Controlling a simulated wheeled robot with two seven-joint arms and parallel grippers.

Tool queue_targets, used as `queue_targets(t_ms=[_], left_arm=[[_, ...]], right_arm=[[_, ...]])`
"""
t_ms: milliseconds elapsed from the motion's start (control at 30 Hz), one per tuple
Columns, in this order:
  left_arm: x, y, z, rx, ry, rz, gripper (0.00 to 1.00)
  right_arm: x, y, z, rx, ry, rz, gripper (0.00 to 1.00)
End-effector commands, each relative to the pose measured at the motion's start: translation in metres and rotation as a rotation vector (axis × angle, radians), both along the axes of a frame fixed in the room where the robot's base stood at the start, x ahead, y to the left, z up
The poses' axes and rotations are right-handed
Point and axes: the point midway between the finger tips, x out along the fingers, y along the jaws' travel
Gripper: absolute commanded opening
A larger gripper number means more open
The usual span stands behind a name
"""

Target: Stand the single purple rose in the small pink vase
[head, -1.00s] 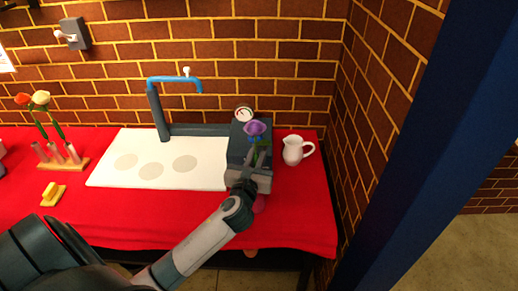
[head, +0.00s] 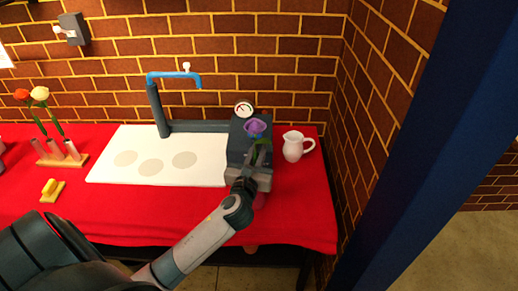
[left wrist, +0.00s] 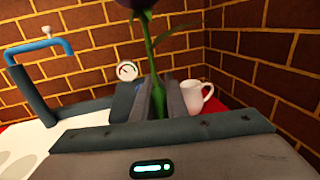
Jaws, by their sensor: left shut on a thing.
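The purple rose (head: 256,127) is held upright, bloom up, in my left gripper (head: 260,160) over the right end of the table. In the left wrist view the left gripper (left wrist: 165,100) is shut on the rose's green stem (left wrist: 153,65), and the bloom (left wrist: 137,3) is cut by the top edge. I cannot tell where the stem's lower end is. My right gripper is not in view.
A white jug (head: 293,147) stands close to the right of my gripper. A dial (head: 243,109), a blue tap (head: 174,76) and a white board (head: 130,170) are behind and left. A wooden stand (head: 65,161) with two flowers and a yellow block (head: 51,190) are farther left.

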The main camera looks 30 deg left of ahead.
Motion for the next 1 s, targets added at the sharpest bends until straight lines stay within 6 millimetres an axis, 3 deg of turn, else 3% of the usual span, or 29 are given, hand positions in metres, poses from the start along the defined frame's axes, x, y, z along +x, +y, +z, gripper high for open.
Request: queue_targets(t_ms=[1000], left_arm=[[0.0,-0.0001,-0.0072,0.0,0.0,0.0,0.0]], right_arm=[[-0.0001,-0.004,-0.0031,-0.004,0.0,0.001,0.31]])
